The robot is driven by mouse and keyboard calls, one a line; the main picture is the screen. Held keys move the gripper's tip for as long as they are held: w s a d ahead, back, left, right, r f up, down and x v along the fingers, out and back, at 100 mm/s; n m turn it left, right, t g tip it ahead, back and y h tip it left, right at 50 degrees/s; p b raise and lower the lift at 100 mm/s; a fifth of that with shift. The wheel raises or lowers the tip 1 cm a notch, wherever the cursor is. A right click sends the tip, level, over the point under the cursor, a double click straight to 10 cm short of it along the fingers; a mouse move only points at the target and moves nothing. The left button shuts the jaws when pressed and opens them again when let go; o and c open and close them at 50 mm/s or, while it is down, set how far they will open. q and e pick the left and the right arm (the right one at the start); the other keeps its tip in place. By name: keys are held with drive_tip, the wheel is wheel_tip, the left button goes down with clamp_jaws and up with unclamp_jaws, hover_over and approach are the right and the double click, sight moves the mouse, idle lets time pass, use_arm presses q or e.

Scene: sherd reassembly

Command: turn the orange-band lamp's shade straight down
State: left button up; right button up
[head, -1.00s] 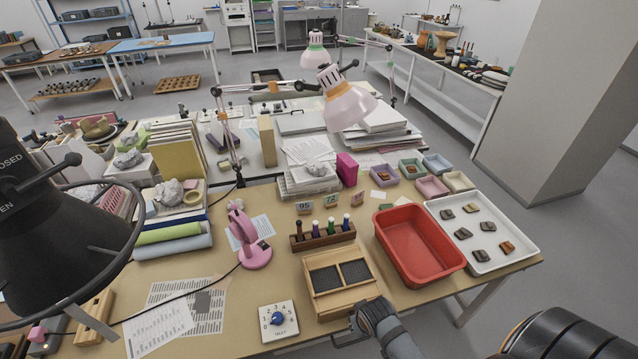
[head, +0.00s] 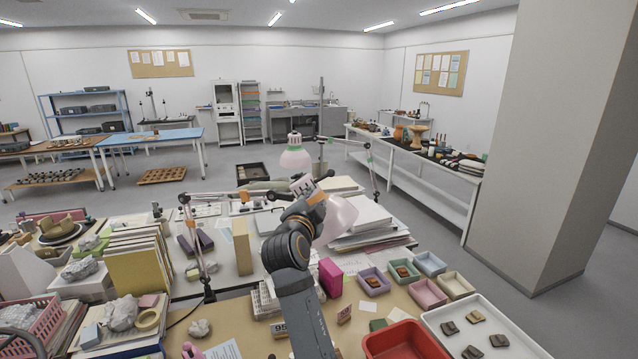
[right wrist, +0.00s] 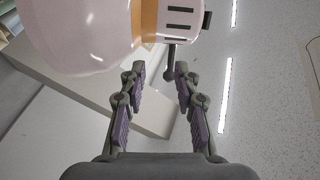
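The orange-band lamp's pale pink shade (head: 338,220) shows in the head view behind my right arm, tilted with its mouth toward the lower right. Its vented cap (head: 302,185) is at the upper left of the shade, and my arm hides part of the lamp. In the right wrist view the shade (right wrist: 85,30), orange band (right wrist: 148,22) and a dark lever (right wrist: 170,62) are close ahead. My right gripper (right wrist: 160,75) is open, the lever's end showing between its fingertips, with no clear grip on it. It is at the lamp head in the head view (head: 312,196). My left gripper is not in view.
A green-band lamp (head: 295,160) stands just behind. Paper stacks (head: 365,220) lie under and right of the shade. A magenta box (head: 330,277), small coloured trays (head: 373,281) and a red tub (head: 405,342) stand nearer. The lamp's jointed arm (head: 225,198) extends left.

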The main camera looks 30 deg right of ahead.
sight(323, 177)
drive_tip(key=shift+m+h, duration=0.3)
drive_tip(key=w+d+p, duration=0.2)
drive_tip(key=w+d+r+p, duration=0.1)
drive_tip(key=w+d+p, duration=0.1)
drive_tip(key=w+d+r+p, duration=0.1)
drive_tip(key=w+d+p, duration=0.1)
drive_tip(key=shift+w+d+r, duration=0.15)
drive_tip(key=shift+d+r, duration=0.1)
drive_tip(key=shift+d, duration=0.1)
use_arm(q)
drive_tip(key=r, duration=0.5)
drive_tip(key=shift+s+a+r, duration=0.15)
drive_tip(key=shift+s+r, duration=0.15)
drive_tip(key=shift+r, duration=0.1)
use_arm(e)
drive_tip(key=shift+w, duration=0.1)
drive_tip(key=shift+f, duration=0.15)
drive_tip(key=shift+c, duration=0.4)
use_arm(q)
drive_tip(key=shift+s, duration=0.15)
use_arm(e)
drive_tip(key=shift+d, duration=0.1)
clamp_jaws()
